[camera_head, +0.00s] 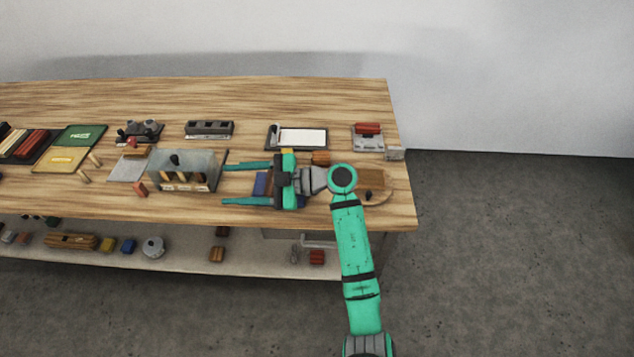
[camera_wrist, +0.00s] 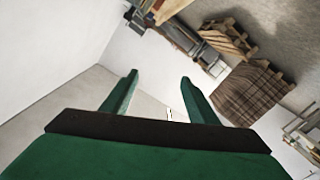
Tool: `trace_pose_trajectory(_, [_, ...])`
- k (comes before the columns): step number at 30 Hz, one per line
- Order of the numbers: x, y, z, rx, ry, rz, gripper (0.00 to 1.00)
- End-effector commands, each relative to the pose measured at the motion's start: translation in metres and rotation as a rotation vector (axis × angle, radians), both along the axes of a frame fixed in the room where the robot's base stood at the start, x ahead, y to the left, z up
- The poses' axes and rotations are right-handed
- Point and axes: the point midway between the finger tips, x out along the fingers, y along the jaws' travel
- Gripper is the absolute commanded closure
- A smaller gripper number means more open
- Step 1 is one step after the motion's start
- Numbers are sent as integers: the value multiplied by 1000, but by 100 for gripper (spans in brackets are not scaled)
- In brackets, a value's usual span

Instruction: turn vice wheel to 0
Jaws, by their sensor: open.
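I cannot pick out a vice wheel for certain in the head view. A dark device with rounded parts and a red knob (camera_head: 140,131) stands on the left half of the bench. A grey device with a red block (camera_head: 368,138) stands near the bench's right end. In the wrist view, my gripper (camera_wrist: 158,77) is spread, with wall and floor beyond. No vice wheel shows there.
The clear-sided case (camera_head: 186,170) with yellow pieces is just left of my fingers. A white panel in a dark frame (camera_head: 302,138) and a dark grey block (camera_head: 209,129) lie behind.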

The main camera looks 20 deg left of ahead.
Motion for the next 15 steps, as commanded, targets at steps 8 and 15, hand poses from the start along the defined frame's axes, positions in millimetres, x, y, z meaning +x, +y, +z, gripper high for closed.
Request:
trace_pose_trajectory(8, [75, -59, -31, -544, 3, -43, 46])
trace_pose_trajectory(15, [137, -140, -30, -960, 46, -203, 46])
